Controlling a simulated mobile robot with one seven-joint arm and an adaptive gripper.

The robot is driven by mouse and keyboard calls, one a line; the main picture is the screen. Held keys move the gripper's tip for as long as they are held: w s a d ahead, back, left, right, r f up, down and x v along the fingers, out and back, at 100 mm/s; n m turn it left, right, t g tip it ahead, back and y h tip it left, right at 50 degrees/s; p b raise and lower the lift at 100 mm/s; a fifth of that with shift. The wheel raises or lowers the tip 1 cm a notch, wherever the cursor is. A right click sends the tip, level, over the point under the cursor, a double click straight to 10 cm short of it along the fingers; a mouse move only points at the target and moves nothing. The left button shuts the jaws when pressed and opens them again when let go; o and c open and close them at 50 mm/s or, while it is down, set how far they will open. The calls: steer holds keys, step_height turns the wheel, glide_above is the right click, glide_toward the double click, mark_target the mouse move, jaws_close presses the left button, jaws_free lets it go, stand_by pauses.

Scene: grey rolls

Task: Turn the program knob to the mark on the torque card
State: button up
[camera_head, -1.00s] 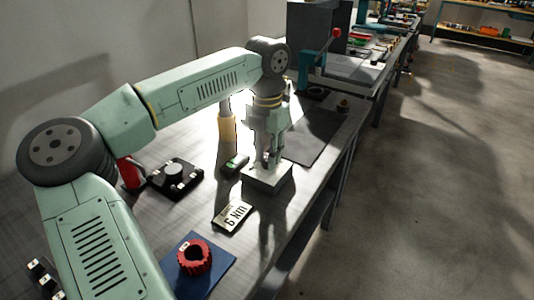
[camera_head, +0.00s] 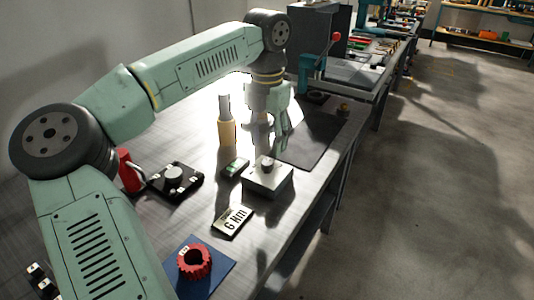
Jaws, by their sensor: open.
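The torque card (camera_head: 233,221) lies flat on the bench and reads "6 Nm". A light grey box (camera_head: 268,182) with a dark knob (camera_head: 267,164) on top stands behind it. A black unit (camera_head: 176,181) with a round grey knob (camera_head: 173,174) sits to the left. The pictures do not settle which is the program knob, and the marks around both are too small to read. My gripper (camera_head: 281,131) is open and empty, pointing down above the bench, behind and apart from the grey box.
A small green-and-black device (camera_head: 235,167) lies left of the grey box. A yellow-and-grey bottle (camera_head: 227,126) stands behind it. A dark mat (camera_head: 315,137) lies right of my gripper.

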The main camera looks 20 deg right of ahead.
mark_target(268, 162)
step_height(268, 162, up, 6)
steer(key=shift+r, duration=0.15)
steer(key=shift+s+d, duration=0.1)
stand_by(0.5)
